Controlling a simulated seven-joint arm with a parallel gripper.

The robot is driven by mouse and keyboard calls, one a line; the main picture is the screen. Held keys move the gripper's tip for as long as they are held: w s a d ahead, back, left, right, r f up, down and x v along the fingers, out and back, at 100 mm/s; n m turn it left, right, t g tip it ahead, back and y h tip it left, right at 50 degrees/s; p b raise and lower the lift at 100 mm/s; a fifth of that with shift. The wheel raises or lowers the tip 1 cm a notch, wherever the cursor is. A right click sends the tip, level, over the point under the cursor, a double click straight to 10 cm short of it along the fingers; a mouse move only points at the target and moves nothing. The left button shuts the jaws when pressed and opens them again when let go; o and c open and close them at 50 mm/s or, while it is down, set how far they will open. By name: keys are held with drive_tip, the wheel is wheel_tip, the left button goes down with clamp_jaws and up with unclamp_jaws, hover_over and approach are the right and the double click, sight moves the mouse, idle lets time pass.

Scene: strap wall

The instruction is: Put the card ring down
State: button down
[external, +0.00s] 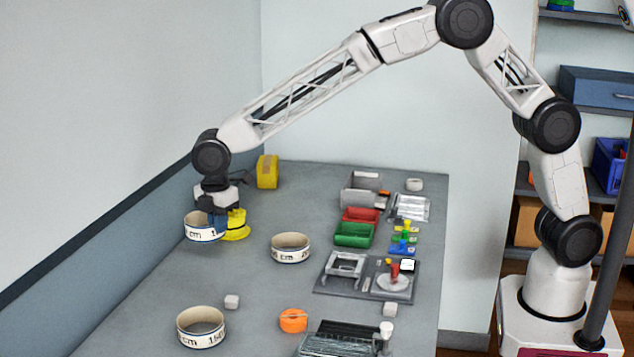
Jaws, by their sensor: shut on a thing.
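In the external view a white card ring (198,230) with dark print hangs at my gripper (216,226), at the left side of the table. My gripper points down and is shut on the ring's right wall. I cannot tell whether the ring's lower edge touches the table. Two similar printed rings stand on the table, one near the middle (290,248) and one at the front left (201,328).
A yellow block (267,172) stands at the back left. Red (361,215) and green (353,235) bins, a grey box (361,190) and a fixture plate (325,287) fill the right side. The left-middle table is clear.

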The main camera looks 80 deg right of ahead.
drive_tip(key=shift+d, duration=0.1)
drive_tip(key=s+d+f+m, duration=0.1)
drive_tip(key=s+d+m, duration=0.1)
drive_tip(key=s+d, duration=0.7)
drive_tip(key=s+d+f+m, duration=0.1)
drive_tip(key=s+d+f, duration=0.1)
drive_tip(key=s+d, duration=0.7)
drive_tip(key=s+d+f+m, duration=0.1)
drive_tip(key=s+d+m, duration=0.1)
drive_tip(key=s+d, duration=0.8)
drive_tip(key=shift+d+f+m, duration=0.2)
drive_tip(key=shift+d+m, duration=0.1)
drive_tip(key=shift+d, duration=0.25)
drive_tip(key=shift+s+d+f, duration=0.15)
drive_tip(key=shift+s+d, duration=0.1)
drive_tip(key=shift+s, duration=0.2)
drive_tip(key=w, duration=0.5)
drive_tip(key=w+f, duration=0.1)
drive_tip(key=w, duration=1)
drive_tip(key=shift+d+f, duration=0.15)
drive_tip(key=shift+f, duration=0.1)
